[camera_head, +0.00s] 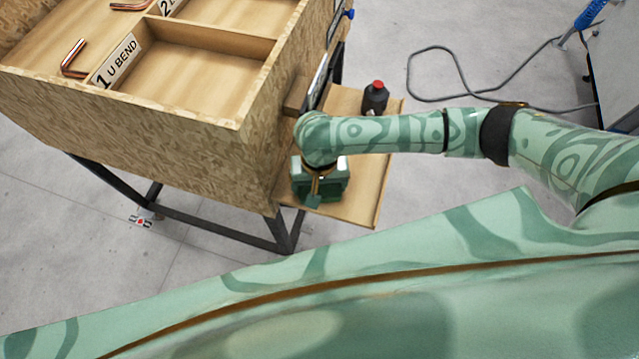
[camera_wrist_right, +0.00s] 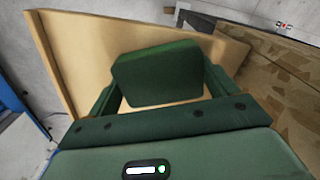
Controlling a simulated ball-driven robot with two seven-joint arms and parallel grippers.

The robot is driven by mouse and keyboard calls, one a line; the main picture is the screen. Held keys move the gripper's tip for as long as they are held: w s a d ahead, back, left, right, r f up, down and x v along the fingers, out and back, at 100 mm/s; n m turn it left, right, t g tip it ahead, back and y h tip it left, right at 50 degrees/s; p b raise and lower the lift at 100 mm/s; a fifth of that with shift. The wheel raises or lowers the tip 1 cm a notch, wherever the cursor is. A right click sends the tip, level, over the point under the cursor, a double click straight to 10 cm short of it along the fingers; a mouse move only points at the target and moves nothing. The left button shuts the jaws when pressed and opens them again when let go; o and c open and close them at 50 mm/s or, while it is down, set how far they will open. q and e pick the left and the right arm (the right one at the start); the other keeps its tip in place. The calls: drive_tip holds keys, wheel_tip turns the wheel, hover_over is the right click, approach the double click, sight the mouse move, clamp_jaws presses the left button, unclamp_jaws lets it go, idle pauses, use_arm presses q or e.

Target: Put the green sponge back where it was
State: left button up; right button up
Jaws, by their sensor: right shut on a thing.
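The dark green sponge (camera_wrist_right: 157,68) shows in the right wrist view, between the two fingers of my right gripper (camera_wrist_right: 160,88). The gripper is shut on it. In the head view my right gripper (camera_head: 320,188) points down over the low wooden side shelf (camera_head: 362,200), near its front left part. The sponge is mostly hidden under the gripper and wrist there. I cannot tell whether the sponge touches the shelf. My left gripper is not in view.
A dark bottle with a red cap (camera_head: 375,97) stands at the back of the shelf. The tall chipboard bin (camera_head: 190,135) borders the shelf on the left, with copper bends (camera_head: 72,58) inside. A grey cable (camera_head: 440,98) lies on the floor.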

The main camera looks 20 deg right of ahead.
drive_tip(key=o, duration=0.8)
wheel_tip(320, 180, up, 12)
drive_tip(key=p, duration=0.4)
drive_tip(key=shift+p, duration=0.3)
